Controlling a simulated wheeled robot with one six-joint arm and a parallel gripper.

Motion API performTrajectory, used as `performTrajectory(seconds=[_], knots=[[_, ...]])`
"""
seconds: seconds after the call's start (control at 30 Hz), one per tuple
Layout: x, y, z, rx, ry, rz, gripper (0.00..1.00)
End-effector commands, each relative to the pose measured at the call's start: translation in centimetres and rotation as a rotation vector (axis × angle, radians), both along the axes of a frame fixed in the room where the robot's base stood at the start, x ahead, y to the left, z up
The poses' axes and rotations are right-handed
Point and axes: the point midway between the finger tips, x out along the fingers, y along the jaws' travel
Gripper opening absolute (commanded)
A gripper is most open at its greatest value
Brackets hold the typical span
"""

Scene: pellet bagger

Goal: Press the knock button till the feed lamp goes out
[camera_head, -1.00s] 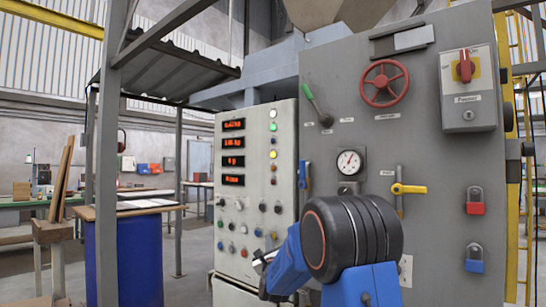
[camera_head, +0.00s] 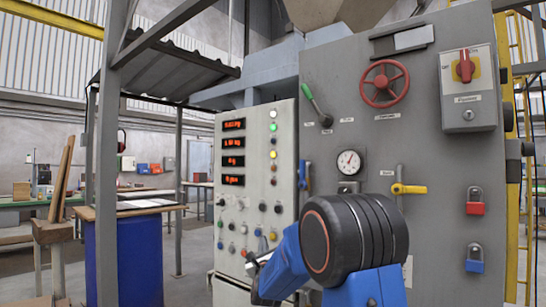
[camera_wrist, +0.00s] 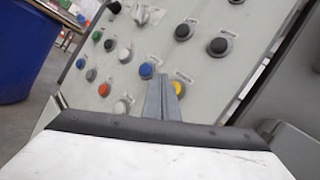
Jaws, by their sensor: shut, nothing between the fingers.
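The grey control panel (camera_head: 256,181) carries rows of round buttons and a column of lamps. A green lamp (camera_head: 273,127) and a yellow lamp (camera_head: 273,154) look lit. The labels are too small to read, so I cannot tell which is the feed lamp or the knock button. My gripper (camera_wrist: 163,79) is shut and empty, its fingertips between a blue button (camera_wrist: 146,70) and a yellow button (camera_wrist: 177,87). The fingers partly cover the yellow button, and I cannot tell whether they touch anything. In the head view my gripper (camera_head: 251,260) is low in front of the panel.
A white button (camera_wrist: 121,107) and black buttons (camera_wrist: 182,32) surround the fingertips. Red number displays (camera_head: 233,152) are on the panel's upper left. The grey machine cabinet (camera_head: 430,150), with a red handwheel (camera_head: 384,83) and yellow lever (camera_head: 408,189), stands right of the panel.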

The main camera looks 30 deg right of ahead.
Motion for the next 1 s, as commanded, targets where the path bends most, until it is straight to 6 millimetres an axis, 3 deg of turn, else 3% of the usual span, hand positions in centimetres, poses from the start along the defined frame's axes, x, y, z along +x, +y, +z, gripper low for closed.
performTrajectory(seconds=[0.5,1.0], knots=[[-1.3,3.6,0.0,0.001,0.0,0.001,0.0],[-1.4,3.7,0.0,0.0,0.0,0.0,0.0]])
